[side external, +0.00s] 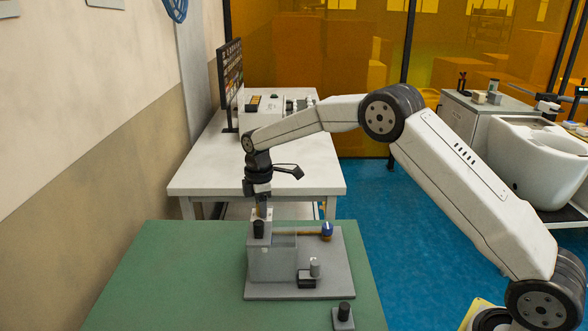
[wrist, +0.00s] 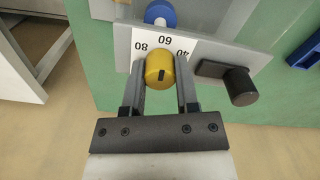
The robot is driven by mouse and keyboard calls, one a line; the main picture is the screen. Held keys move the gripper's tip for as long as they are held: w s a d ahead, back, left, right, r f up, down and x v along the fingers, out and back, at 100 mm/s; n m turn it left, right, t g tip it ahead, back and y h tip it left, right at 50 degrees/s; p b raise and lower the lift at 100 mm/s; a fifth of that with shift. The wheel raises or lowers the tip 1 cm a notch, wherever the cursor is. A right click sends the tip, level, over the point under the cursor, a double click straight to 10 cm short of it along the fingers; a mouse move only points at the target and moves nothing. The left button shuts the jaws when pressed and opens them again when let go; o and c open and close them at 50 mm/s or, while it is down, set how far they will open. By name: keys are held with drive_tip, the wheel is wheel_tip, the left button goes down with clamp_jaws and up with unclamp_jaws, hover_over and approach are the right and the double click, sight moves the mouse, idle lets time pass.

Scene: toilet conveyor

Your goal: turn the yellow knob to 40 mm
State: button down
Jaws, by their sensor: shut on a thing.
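The yellow knob (wrist: 159,70) sits between the two fingers of my gripper (wrist: 160,88) in the wrist view. The fingers are shut on its sides. A short dark mark shows on the knob's face, slightly tilted; which number it points to I cannot tell. A white scale plate (wrist: 165,54) behind the knob carries 80, 60 and 40, printed upside down in this view. In the side view my gripper (side external: 260,208) points down at the grey fixture (side external: 272,262), and the knob is not clearly visible there.
A black knob on a bracket (wrist: 239,86) stands right of the yellow knob. A blue-capped part (side external: 326,231) stands at the fixture's right. A small black-topped block (side external: 343,314) is at the green table's (side external: 180,275) front. The table's left side is clear.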

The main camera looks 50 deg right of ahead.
drive_tip(key=m, duration=1.2)
drive_tip(key=shift+m, duration=0.3)
idle(0.3)
drive_tip(key=shift+c, duration=1.8)
unclamp_jaws()
drive_tip(key=shift+r, duration=0.1)
drive_tip(key=shift+r, duration=3.85)
drive_tip(key=shift+s, duration=0.15)
